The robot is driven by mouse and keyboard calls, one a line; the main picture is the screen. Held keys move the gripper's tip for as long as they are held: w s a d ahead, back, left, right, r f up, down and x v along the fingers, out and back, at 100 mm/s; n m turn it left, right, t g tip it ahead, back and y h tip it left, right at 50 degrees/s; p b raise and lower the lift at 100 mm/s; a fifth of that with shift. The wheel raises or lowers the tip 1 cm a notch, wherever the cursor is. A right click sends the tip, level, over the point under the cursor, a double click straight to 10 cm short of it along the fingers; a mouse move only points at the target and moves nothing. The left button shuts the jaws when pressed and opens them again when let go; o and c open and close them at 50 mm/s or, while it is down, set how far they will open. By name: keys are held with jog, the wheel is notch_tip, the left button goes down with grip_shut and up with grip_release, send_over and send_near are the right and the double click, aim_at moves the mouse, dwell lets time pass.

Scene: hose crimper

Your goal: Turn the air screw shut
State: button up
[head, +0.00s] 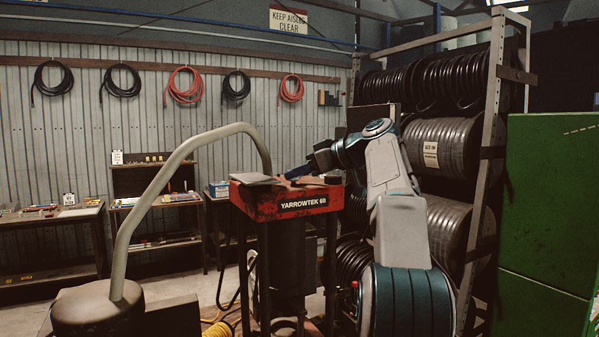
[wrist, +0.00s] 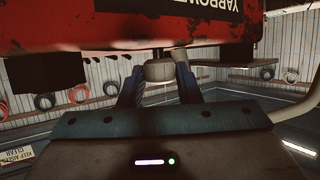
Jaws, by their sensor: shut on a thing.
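The red crimper head, marked YARROWTEK 60 (head: 270,198), stands in the middle of the head view. It fills the top of the wrist view (wrist: 100,25). A grey round knob, which looks like the air screw (wrist: 159,70), sticks out of it. My gripper (wrist: 159,84) has its two dark blue fingers on either side of the knob and is shut on it. In the head view my gripper (head: 300,172) reaches behind the red head, and the screw is hidden there. How far the screw is turned cannot be told.
A bent grey pipe (head: 190,150) arches over to the crimper from the left. A rack of black hose reels (head: 440,150) stands close behind my arm. A green cabinet (head: 548,210) is at the right. Benches (head: 50,218) line the back wall.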

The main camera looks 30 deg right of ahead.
jog(key=shift+d+f+n+g+y, duration=0.1)
jog(key=shift+f+n+g+y, duration=0.05)
jog(key=shift+n+g+y, duration=0.35)
dwell(0.4)
jog(key=o, duration=1)
jog(key=shift+c, duration=0.2)
jog(key=shift+s+d+r, duration=0.15)
jog(key=shift+d+r, duration=0.05)
jog(key=shift+r, duration=0.05)
jog(key=s+d+r, duration=0.1)
jog(key=s+d, duration=0.9)
jog(key=s, duration=0.2)
jog(key=shift+s+d+r, duration=0.15)
jog(key=shift+d+r, duration=0.1)
